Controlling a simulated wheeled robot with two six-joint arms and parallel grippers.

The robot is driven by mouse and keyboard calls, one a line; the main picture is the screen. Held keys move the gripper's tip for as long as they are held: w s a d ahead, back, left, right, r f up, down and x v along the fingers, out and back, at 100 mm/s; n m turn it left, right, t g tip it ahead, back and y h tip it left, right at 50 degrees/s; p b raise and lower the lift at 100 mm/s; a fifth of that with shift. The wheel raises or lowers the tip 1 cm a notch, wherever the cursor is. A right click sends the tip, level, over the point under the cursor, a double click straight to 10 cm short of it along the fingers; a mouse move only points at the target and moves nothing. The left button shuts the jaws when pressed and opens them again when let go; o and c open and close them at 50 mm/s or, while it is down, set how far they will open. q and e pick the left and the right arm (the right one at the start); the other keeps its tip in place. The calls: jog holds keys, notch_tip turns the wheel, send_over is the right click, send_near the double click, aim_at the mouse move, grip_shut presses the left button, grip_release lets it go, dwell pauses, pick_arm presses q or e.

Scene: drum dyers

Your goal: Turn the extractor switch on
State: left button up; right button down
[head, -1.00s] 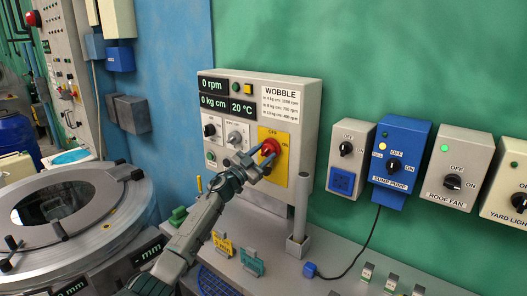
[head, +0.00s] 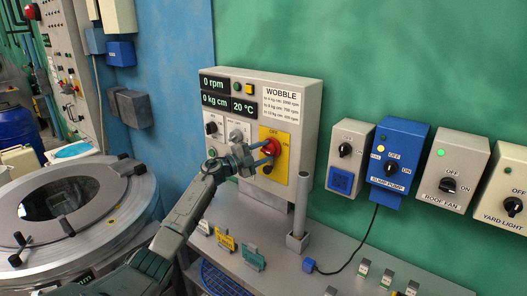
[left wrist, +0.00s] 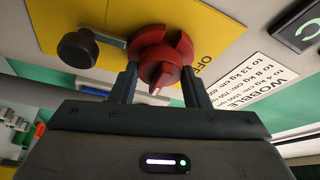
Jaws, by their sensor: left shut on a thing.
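The extractor control box (head: 310,100) is a grey panel with displays reading 0 rpm, 0 kg cm and 20 °C. On its yellow plate (head: 265,132) sits a red rotary switch (head: 272,147), with OFF marked above it. My left gripper (head: 262,154) is at the red switch, its two fingers on either side of the knob. My right gripper is not in view.
Sump pump (head: 398,150), roof fan (head: 452,165) and yard light (head: 508,195) boxes hang to the right. A grey post (head: 301,200) stands on the bench in front of the panel. A round drum machine (head: 130,195) is at left.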

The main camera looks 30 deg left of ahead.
pick_arm(q)
jog(key=shift+m, duration=0.5)
jog(key=o, duration=1)
jog(key=shift+b+v, duration=2.4)
jog(key=shift+v, duration=3)
jog(key=shift+r, duration=0.1)
